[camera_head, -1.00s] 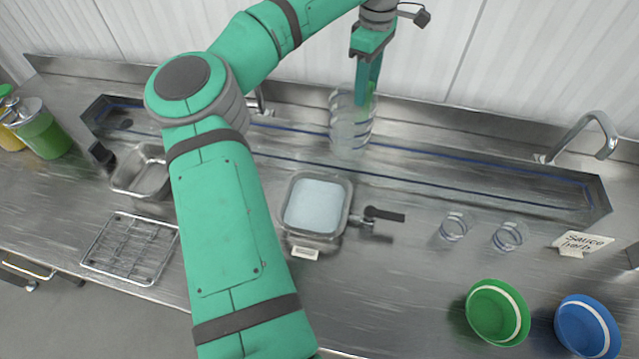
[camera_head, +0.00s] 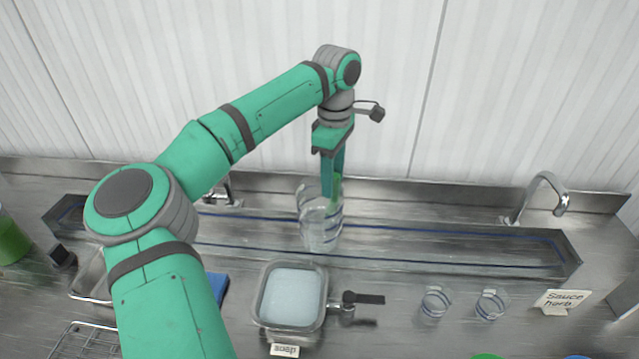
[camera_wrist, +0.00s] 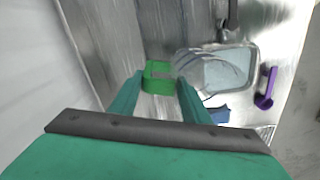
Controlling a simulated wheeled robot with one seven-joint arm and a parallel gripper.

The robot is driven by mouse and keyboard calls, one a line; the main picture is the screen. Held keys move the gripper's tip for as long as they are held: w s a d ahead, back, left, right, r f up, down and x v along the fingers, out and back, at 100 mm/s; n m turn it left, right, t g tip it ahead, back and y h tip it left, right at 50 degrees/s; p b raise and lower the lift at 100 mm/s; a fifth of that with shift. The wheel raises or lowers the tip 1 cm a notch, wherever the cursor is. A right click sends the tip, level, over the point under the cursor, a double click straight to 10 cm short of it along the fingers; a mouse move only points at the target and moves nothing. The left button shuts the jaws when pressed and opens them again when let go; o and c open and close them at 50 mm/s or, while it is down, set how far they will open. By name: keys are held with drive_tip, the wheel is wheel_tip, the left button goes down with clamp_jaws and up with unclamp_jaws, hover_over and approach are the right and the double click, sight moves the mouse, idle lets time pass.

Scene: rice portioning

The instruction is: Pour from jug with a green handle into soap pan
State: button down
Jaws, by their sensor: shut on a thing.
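The clear jug (camera_head: 318,228) with a green handle (camera_wrist: 158,70) is in the head view over the trough at the back of the counter. It looks roughly upright; I cannot tell if it rests or hangs. My gripper (camera_head: 332,192) is shut on its green handle, which shows between the fingers in the wrist view. The soap pan (camera_head: 324,300) is a square metal pan of pale blue liquid, in front of the jug and a little left, with a label at its front. The pan also shows in the wrist view (camera_wrist: 257,72), partly behind the clear jug.
Two clear cups (camera_head: 435,302) and a sauce label (camera_head: 563,299) stand further right. A blue cloth (camera_head: 217,287) lies left of the pan. A curved faucet (camera_head: 548,190) is at the back right. A purple object (camera_wrist: 266,90) shows in the wrist view.

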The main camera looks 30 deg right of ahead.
drive_tip(key=s+a+r, duration=0.2)
drive_tip(key=s+a, duration=0.1)
drive_tip(key=s, duration=0.5)
drive_tip(key=shift+s+a, duration=0.15)
drive_tip(key=shift+a, duration=0.25)
drive_tip(key=shift+r, duration=0.1)
idle(0.4)
